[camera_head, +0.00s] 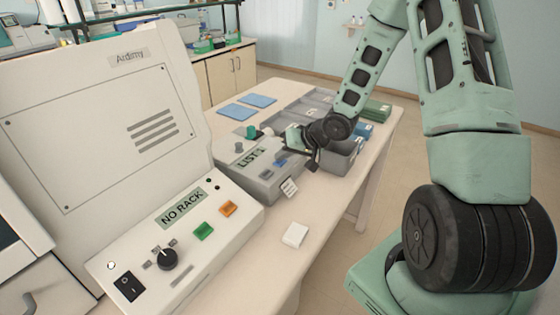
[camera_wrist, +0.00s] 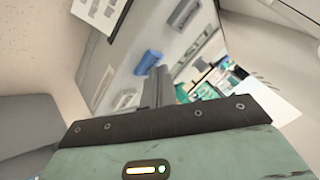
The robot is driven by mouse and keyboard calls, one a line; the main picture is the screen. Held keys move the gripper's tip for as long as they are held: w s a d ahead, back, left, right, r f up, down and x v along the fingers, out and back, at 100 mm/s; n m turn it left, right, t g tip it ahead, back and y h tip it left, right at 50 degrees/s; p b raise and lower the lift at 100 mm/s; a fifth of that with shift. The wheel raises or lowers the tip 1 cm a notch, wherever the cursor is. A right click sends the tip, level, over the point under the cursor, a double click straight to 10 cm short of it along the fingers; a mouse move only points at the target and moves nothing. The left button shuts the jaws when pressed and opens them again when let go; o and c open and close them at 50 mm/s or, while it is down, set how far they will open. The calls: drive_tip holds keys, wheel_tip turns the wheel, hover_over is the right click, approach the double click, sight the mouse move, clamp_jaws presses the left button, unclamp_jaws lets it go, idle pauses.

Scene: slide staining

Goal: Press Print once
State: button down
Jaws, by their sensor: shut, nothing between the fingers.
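A small grey device (camera_head: 262,186) stands on the bench with a display (camera_head: 250,157) that seems to read LIST and a digit. A blue button (camera_head: 280,162) is on its sloped face; it also shows in the wrist view (camera_wrist: 148,62), with a grey button (camera_wrist: 183,13) on the same face. No Print lettering is readable. A printed paper slip (camera_head: 289,188) is at its front. My gripper (camera_head: 284,150) is shut and empty, close to the device. In the wrist view its fingertips (camera_wrist: 158,72) appear beside the blue button; I cannot tell whether they touch.
A large cream machine (camera_head: 95,130) marked NO RACK, with green (camera_head: 203,231) and orange (camera_head: 228,209) buttons, stands left. Grey trays (camera_head: 345,155) lie behind my gripper. Blue mats (camera_head: 236,111) lie farther back. A white block (camera_head: 295,235) sits on otherwise open bench in front.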

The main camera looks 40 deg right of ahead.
sight(283, 162)
drive_tip(key=shift+r+p, duration=0.75)
drive_tip(key=shift+p, duration=0.15)
wheel_tip(283, 162, up, 5)
drive_tip(key=p, duration=0.5)
drive_tip(key=shift+p, duration=0.3)
idle(0.3)
